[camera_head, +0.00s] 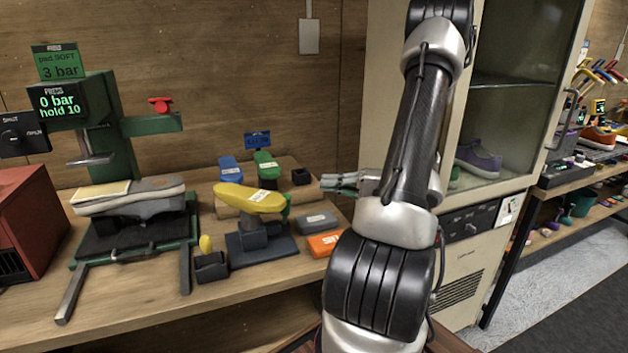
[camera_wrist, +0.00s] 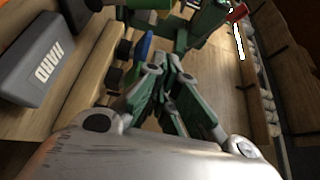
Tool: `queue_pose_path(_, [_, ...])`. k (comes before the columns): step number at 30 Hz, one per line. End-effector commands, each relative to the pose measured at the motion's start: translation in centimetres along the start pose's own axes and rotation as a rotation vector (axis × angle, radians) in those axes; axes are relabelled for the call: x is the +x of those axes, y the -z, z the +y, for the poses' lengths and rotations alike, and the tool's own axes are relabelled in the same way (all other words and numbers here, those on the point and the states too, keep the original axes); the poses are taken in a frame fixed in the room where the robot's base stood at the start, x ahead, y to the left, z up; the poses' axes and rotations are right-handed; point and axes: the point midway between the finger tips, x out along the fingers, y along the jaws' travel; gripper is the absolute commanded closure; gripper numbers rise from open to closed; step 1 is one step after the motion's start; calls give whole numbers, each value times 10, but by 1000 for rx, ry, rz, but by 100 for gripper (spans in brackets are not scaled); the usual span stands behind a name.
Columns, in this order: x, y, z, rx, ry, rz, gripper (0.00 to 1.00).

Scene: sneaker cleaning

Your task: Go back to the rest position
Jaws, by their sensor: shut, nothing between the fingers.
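My arm stands in front of the cabinet in the head view. My gripper (camera_head: 328,182) points left over the right part of the workbench, clear of the things on it. In the wrist view my gripper (camera_wrist: 168,72) has its green-and-grey fingers drawn together, with nothing between them. Below it on the bench lie a grey block (camera_head: 315,222) and an orange block (camera_head: 325,244). The grey block, marked HARD, also shows at the left of the wrist view (camera_wrist: 42,58).
A green press (camera_head: 112,130) holds a grey shoe (camera_head: 140,201) at the left. A yellow last-shaped form (camera_head: 250,198) stands on a dark stand mid-bench. A red box (camera_head: 28,220) is at far left. A glass-fronted cabinet (camera_head: 480,240) stands behind my arm.

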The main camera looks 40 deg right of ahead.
Motion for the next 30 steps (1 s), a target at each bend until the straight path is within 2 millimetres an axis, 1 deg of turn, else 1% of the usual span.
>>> queue_pose_path(5, [-7,1,2,0,0,0,100])
queue_pose_path(22, [-6,1,2,12,0,0,100])
queue_pose_path(24, [-6,1,3,55,-6,3,100])
queue_pose_path(26, [-7,0,9,119,-32,2,100])
queue_pose_path(28, [-11,-10,22,229,-91,-25,100])
queue_pose_path(29, [-14,-18,30,287,-125,-43,100])
queue_pose_path(30, [-18,-31,40,369,-177,-69,100])
